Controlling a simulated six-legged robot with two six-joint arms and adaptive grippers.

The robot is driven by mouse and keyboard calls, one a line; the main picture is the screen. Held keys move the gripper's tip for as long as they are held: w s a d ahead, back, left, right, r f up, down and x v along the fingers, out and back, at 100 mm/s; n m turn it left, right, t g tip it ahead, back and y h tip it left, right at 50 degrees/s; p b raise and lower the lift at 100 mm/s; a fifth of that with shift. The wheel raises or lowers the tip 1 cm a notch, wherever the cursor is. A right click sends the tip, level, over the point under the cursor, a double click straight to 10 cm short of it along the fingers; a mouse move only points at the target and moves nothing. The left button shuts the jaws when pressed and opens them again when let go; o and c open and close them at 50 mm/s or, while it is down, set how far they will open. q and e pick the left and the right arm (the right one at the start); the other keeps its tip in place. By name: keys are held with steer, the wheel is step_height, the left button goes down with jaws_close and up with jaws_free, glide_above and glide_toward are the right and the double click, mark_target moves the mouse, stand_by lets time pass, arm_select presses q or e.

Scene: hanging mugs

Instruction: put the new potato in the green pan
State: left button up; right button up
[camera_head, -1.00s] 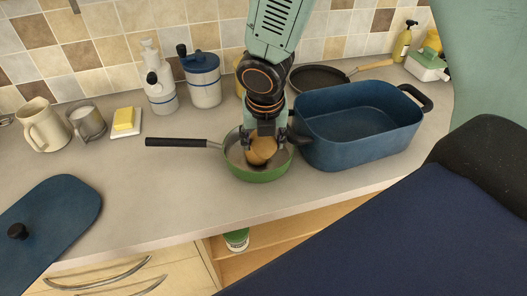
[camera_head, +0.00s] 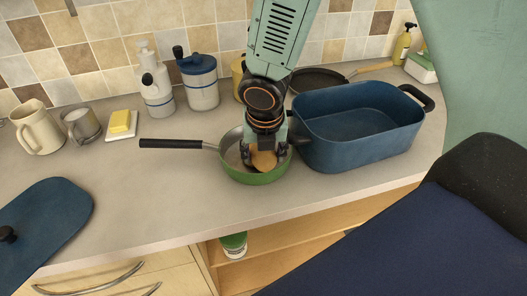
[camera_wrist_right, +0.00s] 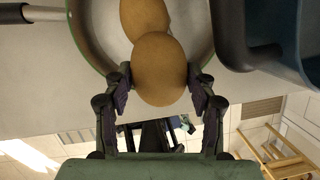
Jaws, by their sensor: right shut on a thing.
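The green pan (camera_head: 258,178) stands on the counter with its black handle pointing left. My right gripper (camera_head: 263,155) reaches down into the pan from above. It is shut on a brown, rounded new potato (camera_head: 264,161), with one finger on each side. In the right wrist view the potato (camera_wrist_right: 160,70) sits between the fingertips of my right gripper (camera_wrist_right: 160,88), over the near rim of the pan (camera_wrist_right: 86,45). A second brown rounded thing (camera_wrist_right: 145,15) lies behind it inside the pan. My left gripper is out of view.
A deep blue roasting pan (camera_head: 360,140) stands close on the right of the green pan. A dark frying pan (camera_head: 318,78) is behind. Jugs (camera_head: 38,128), a butter dish (camera_head: 122,125) and canisters (camera_head: 198,82) line the back left. A blue lid (camera_head: 45,220) lies front left.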

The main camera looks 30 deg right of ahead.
steer(key=shift+w+f, duration=0.1)
steer(key=shift+w, duration=0.05)
steer(key=o, duration=0.9)
steer(key=shift+w+a, duration=0.1)
steer(key=shift+a, duration=0.05)
steer(key=shift+o, duration=1.8)
steer(key=shift+s, duration=0.2)
